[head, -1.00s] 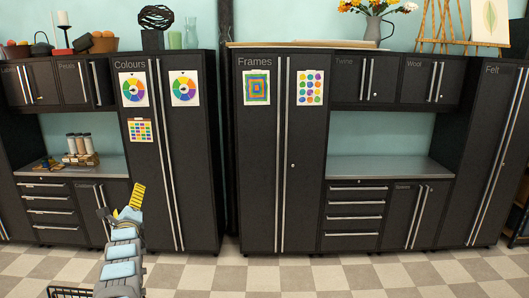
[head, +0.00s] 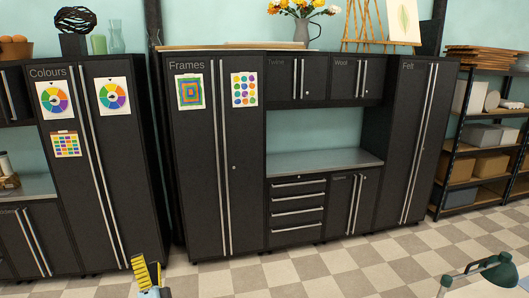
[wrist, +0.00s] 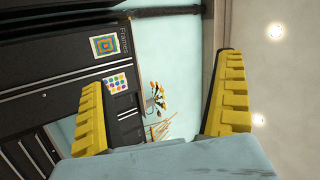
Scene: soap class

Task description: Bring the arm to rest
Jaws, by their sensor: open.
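My gripper (wrist: 160,105) shows in the wrist view as two yellow ridged fingers held wide apart, with nothing between them but the far wall and cabinets. In the head view only the yellow end of my gripper (head: 146,272) shows at the bottom edge, left of the middle, in front of the dark cabinets. The rest of my arm is below the frame. The wrist view is rolled on its side, with the Frames cabinet (wrist: 62,70) at left and the ceiling at right.
Dark cabinets line the wall, among them the Colours cabinet (head: 110,190) and the Felt cabinet (head: 414,150). A shelf rack (head: 445,172) with boxes stands at right. A green desk lamp (head: 495,268) is at the lower right. The checkered floor (head: 340,265) before the cabinets looks clear.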

